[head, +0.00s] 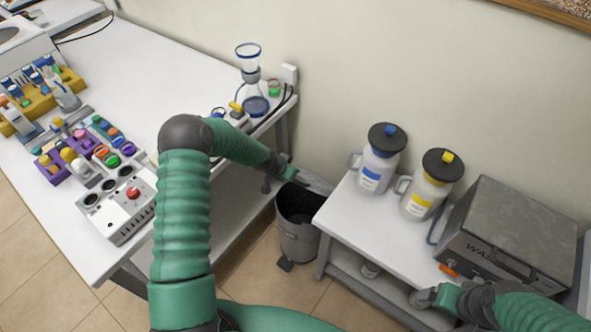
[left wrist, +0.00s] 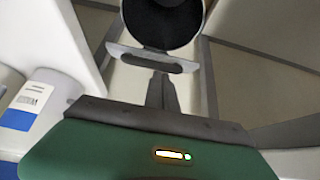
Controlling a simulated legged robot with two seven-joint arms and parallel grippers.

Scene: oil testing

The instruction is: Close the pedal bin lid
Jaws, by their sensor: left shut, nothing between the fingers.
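The grey pedal bin (head: 298,238) stands on the floor between the two tables, its dark opening facing up. Its lid (head: 316,184) is raised at the back, by the wall. My right gripper (head: 424,298) is at the lower right, partly hidden.
The right table (head: 345,215) holds a blue-labelled bottle (head: 377,165), a yellow-labelled bottle (head: 425,185) and a grey metal box (head: 515,235). The left table (head: 200,75) holds lab gear, including a glass flask (head: 250,90) near its corner. The gap around the bin is narrow.

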